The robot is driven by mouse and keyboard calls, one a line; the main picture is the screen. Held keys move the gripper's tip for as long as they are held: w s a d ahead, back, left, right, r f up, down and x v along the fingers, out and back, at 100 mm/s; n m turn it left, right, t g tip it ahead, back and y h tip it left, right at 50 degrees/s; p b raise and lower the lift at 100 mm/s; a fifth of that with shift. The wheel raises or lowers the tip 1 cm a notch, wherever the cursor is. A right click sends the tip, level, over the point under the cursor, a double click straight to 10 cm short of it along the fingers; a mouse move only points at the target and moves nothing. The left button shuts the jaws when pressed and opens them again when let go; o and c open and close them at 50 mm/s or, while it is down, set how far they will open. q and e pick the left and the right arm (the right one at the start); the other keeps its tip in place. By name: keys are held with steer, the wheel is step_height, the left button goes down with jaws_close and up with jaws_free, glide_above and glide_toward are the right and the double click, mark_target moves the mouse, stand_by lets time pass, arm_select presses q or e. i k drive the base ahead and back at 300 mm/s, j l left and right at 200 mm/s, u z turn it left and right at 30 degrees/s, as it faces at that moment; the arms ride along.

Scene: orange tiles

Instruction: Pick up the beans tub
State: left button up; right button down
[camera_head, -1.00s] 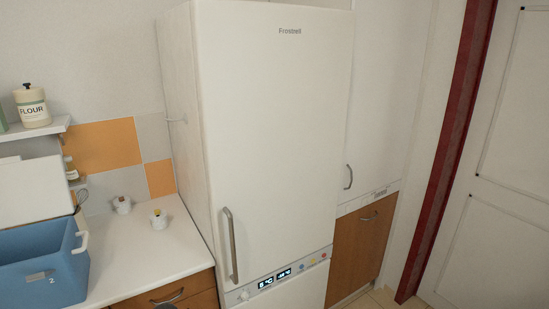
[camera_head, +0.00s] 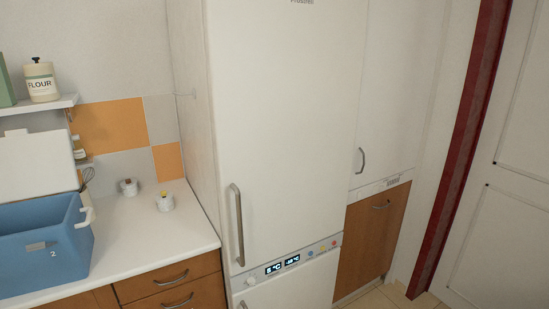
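No tub that I can read as beans shows in the head view. A cream tub labelled FLOUR (camera_head: 41,82) with a dark knob stands on the wall shelf at the upper left. Two small white pots stand on the white counter: one with a brownish top (camera_head: 129,187) near the wall, one with a yellow top (camera_head: 165,202) nearer the fridge. Their labels are too small to read. Neither of my grippers is in view.
A blue cooler box (camera_head: 75,259) with a raised white lid (camera_head: 32,166) fills the left of the counter (camera_head: 147,238). The tall white fridge (camera_head: 281,140) bounds the counter on the right. Counter front is clear. A red door frame (camera_head: 461,150) stands at far right.

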mark_target(129, 190)
steer(key=i+j+u, duration=0.5)
steer(key=i+u, duration=0.2)
steer(key=i, duration=0.25)
steer(key=i+u, duration=0.35)
steer(key=i, duration=0.15)
